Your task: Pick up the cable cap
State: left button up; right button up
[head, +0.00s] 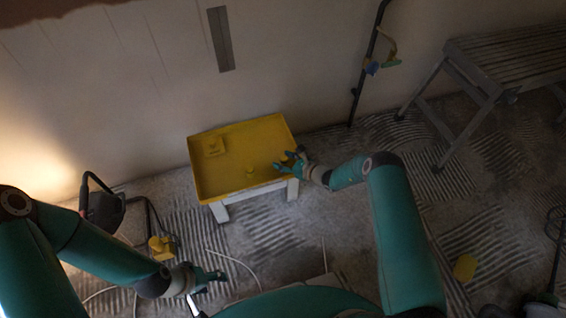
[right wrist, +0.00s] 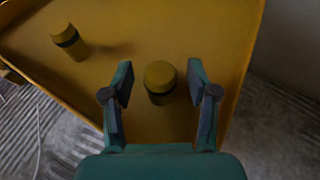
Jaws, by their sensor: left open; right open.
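Two small yellow cylindrical caps stand on a yellow tray-topped table (head: 225,190); I cannot tell by name which is the cable cap. In the right wrist view, one cap (right wrist: 160,77) with a dark lower band sits between the fingers of my right gripper (right wrist: 160,68), with gaps on both sides. The other cap (right wrist: 68,42), with a dark band, stands to the left. In the head view my right gripper (head: 286,163) is open over the table's right side and seems to hide the nearer cap. My left gripper (head: 208,280) is open and empty, low above the floor.
A grey slatted bench (head: 510,60) stands at right, and a black pole (head: 368,60) leans on the wall.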

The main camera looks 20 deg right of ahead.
aim_at(284, 158)
jog(key=c, duration=0.9)
jog(key=shift+r, duration=0.2)
jog(key=shift+r+p, duration=0.4)
jog(key=shift+r, duration=0.2)
notch_tip(284, 158, up, 18)
jog(key=p, duration=0.5)
jog(key=shift+r+p, duration=0.25)
jog(key=shift+p, duration=0.05)
jog(key=shift+r, duration=0.1)
